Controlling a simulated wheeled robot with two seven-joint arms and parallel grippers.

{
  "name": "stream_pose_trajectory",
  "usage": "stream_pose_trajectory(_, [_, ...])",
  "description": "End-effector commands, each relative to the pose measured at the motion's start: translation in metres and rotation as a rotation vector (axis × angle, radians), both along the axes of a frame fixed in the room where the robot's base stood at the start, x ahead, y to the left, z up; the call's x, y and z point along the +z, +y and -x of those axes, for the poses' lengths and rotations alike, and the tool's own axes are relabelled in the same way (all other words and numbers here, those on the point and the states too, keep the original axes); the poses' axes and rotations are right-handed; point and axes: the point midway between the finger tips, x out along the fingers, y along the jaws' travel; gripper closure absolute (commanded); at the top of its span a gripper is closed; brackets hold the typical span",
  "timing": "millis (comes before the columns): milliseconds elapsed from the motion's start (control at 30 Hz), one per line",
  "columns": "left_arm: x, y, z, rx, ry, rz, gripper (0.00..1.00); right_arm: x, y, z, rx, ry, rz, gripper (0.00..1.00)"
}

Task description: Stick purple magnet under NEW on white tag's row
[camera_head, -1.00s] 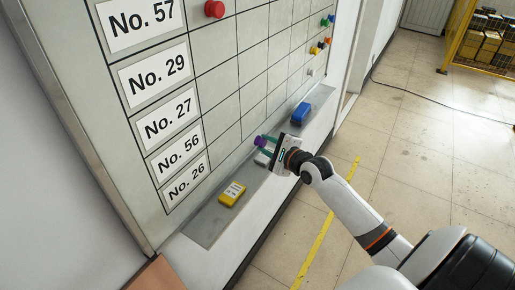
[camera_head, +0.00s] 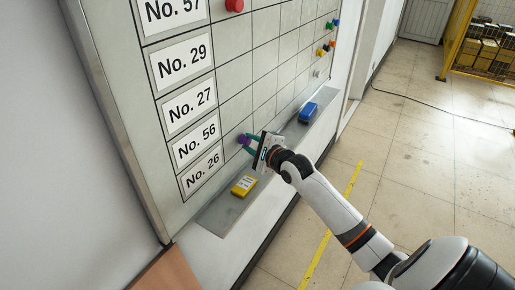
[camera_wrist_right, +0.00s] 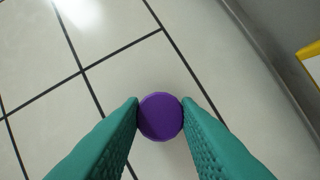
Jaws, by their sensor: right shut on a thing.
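My right gripper (camera_head: 246,141) is shut on the purple magnet (camera_head: 243,139), close to the lower part of the whiteboard. In the right wrist view the round purple magnet (camera_wrist_right: 160,116) sits between the two green fingertips, with the board's black grid lines behind it. I cannot tell whether it touches the board. White row tags run down the board's left side: No. 57 (camera_head: 172,12), No. 29 (camera_head: 182,61), No. 27 (camera_head: 189,104), No. 56 (camera_head: 195,144) and No. 26 (camera_head: 202,171). The NEW heading is not in view. My left gripper is not in view.
A red magnet (camera_head: 234,5) is on the board near No. 57, and several coloured magnets (camera_head: 326,48) sit at the far right edge. The ledge (camera_head: 216,217) below holds a yellow block (camera_head: 244,186) and a blue block (camera_head: 308,112).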

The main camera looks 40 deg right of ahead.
Motion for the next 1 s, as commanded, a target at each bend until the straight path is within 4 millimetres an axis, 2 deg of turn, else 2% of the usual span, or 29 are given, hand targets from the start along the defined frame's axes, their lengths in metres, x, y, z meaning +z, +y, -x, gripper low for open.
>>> stream_pose_trajectory(833, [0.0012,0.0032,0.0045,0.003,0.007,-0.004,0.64,0.0008,0.0027,-0.0072,0.000,0.000,-0.002,0.93])
stream_pose_trajectory(867, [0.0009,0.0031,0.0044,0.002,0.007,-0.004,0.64,0.0004,0.0026,-0.0071,-0.001,0.001,-0.002,0.68])
stream_pose_trajectory(1000, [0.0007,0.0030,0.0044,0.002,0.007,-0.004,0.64,0.0003,0.0025,-0.0069,-0.001,0.001,-0.001,0.46])
